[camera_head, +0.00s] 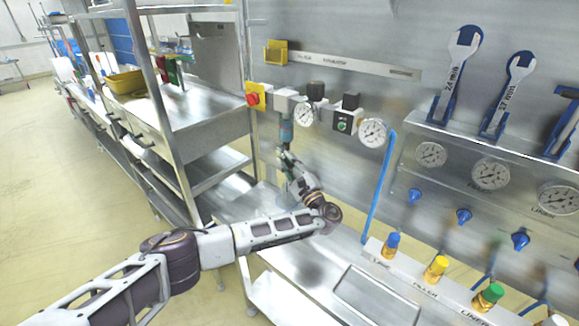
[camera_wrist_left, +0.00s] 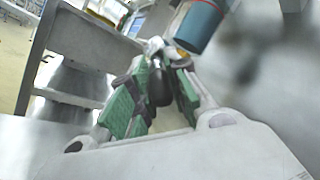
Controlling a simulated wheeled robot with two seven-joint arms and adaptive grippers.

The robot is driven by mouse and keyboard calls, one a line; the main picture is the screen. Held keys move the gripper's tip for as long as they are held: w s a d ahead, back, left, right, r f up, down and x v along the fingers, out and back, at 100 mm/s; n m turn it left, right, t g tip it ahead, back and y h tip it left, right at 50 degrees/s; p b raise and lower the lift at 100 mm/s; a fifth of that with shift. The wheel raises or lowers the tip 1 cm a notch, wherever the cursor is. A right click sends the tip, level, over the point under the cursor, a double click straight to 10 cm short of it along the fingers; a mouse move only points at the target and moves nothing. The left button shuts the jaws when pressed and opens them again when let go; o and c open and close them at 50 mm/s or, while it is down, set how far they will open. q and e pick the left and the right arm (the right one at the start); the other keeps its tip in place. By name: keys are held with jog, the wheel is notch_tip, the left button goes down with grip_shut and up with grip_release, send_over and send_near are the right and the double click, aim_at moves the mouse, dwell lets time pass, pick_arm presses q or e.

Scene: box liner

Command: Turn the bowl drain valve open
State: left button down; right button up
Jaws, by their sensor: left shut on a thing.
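The teal filter bowl (camera_head: 286,131) hangs under the regulator fittings on the steel back panel. It also shows at the top of the left wrist view (camera_wrist_left: 199,24). My left gripper (camera_head: 287,157) is right below the bowl, its arm coming in from the lower left. How far the valve is turned cannot be told. My right gripper is in neither view.
A yellow-and-red switch (camera_head: 255,95) and gauges (camera_head: 373,133) are beside the bowl on the panel. A blue hose (camera_head: 378,190) runs down to the right. A steel shelf rack (camera_head: 185,150) stands close on the left. The steel bench (camera_head: 300,262) below is largely clear.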

pick_arm(q)
jog(key=shift+f, duration=0.15)
dwell(0.5)
jog(key=c, duration=1.3)
grip_release()
jog(key=shift+f+v, duration=0.1)
jog(key=shift+v, duration=2.85)
jog(key=shift+f+v, duration=0.15)
jog(key=shift+v, duration=2.85)
jog(key=shift+c, duration=0.6)
